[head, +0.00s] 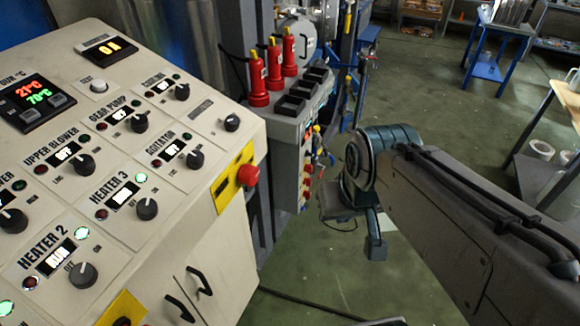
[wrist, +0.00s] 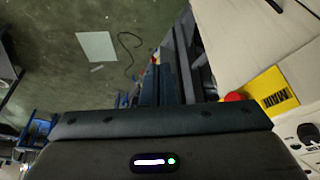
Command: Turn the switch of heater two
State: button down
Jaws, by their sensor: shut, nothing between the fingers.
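The heater 2 switch (head: 83,275) is a dark round knob at the lower left of the beige control panel in the head view. Its label, a small lit display (head: 56,257), a bright green lamp (head: 82,233) and a dark red lamp (head: 30,283) surround it. The display text is too blurred to read surely. My gripper (head: 376,247) hangs at the end of my arm, right of the panel over the floor, well apart from the knob. It is shut and empty. The knob cannot be made out in the wrist view.
The heater 3 knob (head: 147,209) sits just up and right of heater 2. A red emergency button (head: 248,175) on a yellow plate is at the panel's right edge, also visible in the wrist view (wrist: 232,97). Red bottles (head: 274,65) stand behind. Green floor between panel and arm is mostly clear.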

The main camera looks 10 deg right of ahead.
aim_at(307, 181)
jog(key=u, duration=0.5)
jog(key=k, duration=1.2)
jog(key=z, duration=0.65)
jog(key=i, duration=2)
jog(key=u, duration=0.8)
